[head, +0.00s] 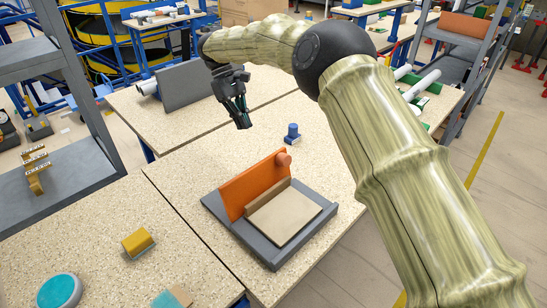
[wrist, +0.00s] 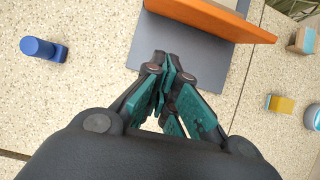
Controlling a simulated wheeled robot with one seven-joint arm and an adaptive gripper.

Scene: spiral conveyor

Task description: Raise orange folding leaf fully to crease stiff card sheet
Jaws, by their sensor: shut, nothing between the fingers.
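The orange folding leaf (head: 243,190) stands steeply raised on the dark grey base plate (head: 272,262), with an orange round knob (head: 284,160) at its far upper corner. The tan card sheet (head: 288,214) lies on the base, and a strip of it along the leaf (head: 268,199) stands up at an angle. My gripper (head: 243,122) is shut and empty, in the air behind and above the leaf, apart from it. In the wrist view the shut fingers (wrist: 174,112) show over the grey base (wrist: 160,42), with the leaf's edge (wrist: 228,20) beyond.
A blue knobbed object (head: 292,133) stands behind the base; it also shows in the wrist view (wrist: 42,48). A yellow block (head: 138,242) and a teal round item (head: 60,291) lie on the left table. A grey upright panel (head: 186,88) stands on the back table.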

